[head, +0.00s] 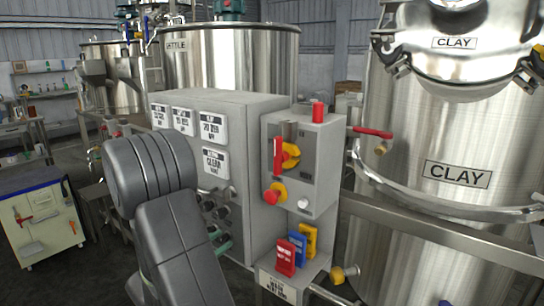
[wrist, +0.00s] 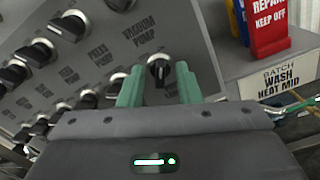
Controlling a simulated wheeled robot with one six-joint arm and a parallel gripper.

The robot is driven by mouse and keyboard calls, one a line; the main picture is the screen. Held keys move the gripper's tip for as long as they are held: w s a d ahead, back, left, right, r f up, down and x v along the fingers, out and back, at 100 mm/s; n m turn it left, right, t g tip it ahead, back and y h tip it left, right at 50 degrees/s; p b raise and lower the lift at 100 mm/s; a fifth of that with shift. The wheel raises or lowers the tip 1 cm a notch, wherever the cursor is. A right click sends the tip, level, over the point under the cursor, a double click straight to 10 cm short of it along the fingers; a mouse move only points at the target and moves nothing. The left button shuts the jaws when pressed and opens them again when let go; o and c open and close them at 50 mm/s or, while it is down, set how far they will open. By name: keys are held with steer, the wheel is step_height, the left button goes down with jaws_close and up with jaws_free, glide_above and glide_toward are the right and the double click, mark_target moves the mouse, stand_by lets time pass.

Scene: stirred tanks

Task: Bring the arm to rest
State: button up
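My arm (head: 165,205) reaches from the bottom of the head view up and over toward the grey control cabinet (head: 240,110). My gripper (wrist: 159,72) shows in the wrist view with its two green fingers apart and nothing held between them. A black knob (wrist: 159,68) on the panel appears between the fingertips; I cannot tell whether they touch it. In the head view my gripper (head: 221,241) is partly hidden behind my arm, low at the cabinet's knob face. The label left of that knob reads "vacuum pump".
Several more black knobs (wrist: 70,25) crowd the panel. Right of it are a switch box (head: 303,160) with a red handle and a shelf of coloured tags (head: 286,257). A steel clay tank (head: 440,140) stands at right, a kettle tank (head: 230,60) behind, a cart (head: 42,222) at left.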

steer(key=n+p, duration=0.2)
steer(key=p, duration=0.1)
steer(key=n+p, duration=0.2)
steer(key=p, duration=0.1)
steer(key=n+p, duration=0.2)
steer(key=p, duration=0.1)
steer(key=shift+r, duration=0.25)
steer(key=n+p, duration=0.2)
steer(key=p, duration=0.1)
steer(key=shift+n, duration=0.4)
steer(key=shift+f+n+p, duration=0.15)
steer(key=shift+n+p, duration=0.35)
steer(key=shift+p, duration=0.25)
steer(key=shift+f, duration=0.15)
